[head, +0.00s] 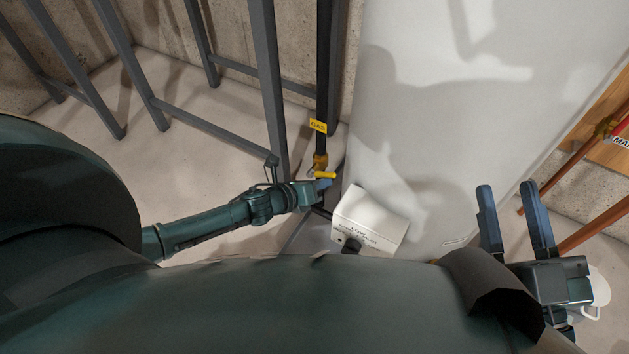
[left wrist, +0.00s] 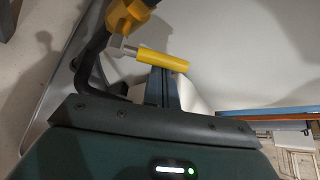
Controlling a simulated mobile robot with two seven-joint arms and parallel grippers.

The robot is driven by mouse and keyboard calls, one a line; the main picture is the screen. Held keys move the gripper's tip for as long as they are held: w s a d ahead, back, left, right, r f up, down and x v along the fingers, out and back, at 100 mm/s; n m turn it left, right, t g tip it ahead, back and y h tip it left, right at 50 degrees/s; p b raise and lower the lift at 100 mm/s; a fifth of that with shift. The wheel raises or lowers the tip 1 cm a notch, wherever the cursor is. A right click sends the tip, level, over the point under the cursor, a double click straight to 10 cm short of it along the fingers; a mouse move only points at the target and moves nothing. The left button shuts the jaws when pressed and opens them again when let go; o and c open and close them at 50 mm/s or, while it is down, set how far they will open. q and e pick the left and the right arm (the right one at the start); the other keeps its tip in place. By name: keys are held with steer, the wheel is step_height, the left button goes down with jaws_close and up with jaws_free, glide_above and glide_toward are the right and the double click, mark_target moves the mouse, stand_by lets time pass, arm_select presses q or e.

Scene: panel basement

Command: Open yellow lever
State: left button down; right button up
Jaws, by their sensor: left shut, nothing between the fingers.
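The yellow lever (head: 325,175) sits on a brass valve (head: 320,161) at the bottom of a black gas pipe with a yellow GAS tag (head: 318,126). In the left wrist view the lever (left wrist: 162,60) is a short yellow cylinder extending to the right from a metal stem. My left gripper (head: 326,184) is shut and empty, right at the lever. In the left wrist view its fingers (left wrist: 161,84) lie just under the lever; I cannot tell if they touch it. My right gripper (head: 515,208) is open and empty at the right, away from the lever.
A white control box (head: 370,219) is on the large white tank (head: 480,110), just right of my left gripper. A grey metal frame (head: 272,90) stands to the left of the pipe. Red and copper pipes (head: 575,172) run at the far right. Pale floor (head: 185,180) is open at left.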

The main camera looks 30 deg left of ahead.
mark_target(311, 172)
arm_select(q)
steer(key=shift+w+a+r+n+t+h, duration=0.15)
steer(key=shift+a+r+n+h, duration=0.15)
steer(key=shift+r+n+h, duration=0.2)
steer(key=shift+w+a+r+n+t+h, duration=0.15)
steer(key=shift+a+r+n+h, duration=0.2)
steer(key=shift+n, duration=0.25)
steer(key=shift+s+a+r, duration=0.1)
steer(key=shift+a+r, duration=0.25)
steer(key=shift+a, duration=0.15)
steer(key=shift+a+r+n+h, duration=0.1)
steer(key=shift+a+n+h, duration=0.2)
steer(key=shift+n+h, duration=0.3)
steer(key=shift+a+r, duration=0.2)
steer(key=shift+a, duration=0.4)
arm_select(e)
steer(key=shift+s+f, duration=0.1)
steer(key=shift+f, duration=0.25)
arm_select(q)
steer(key=shift+a, duration=0.15)
steer(key=shift+a+f+y, duration=0.1)
steer(key=shift+y, duration=0.15)
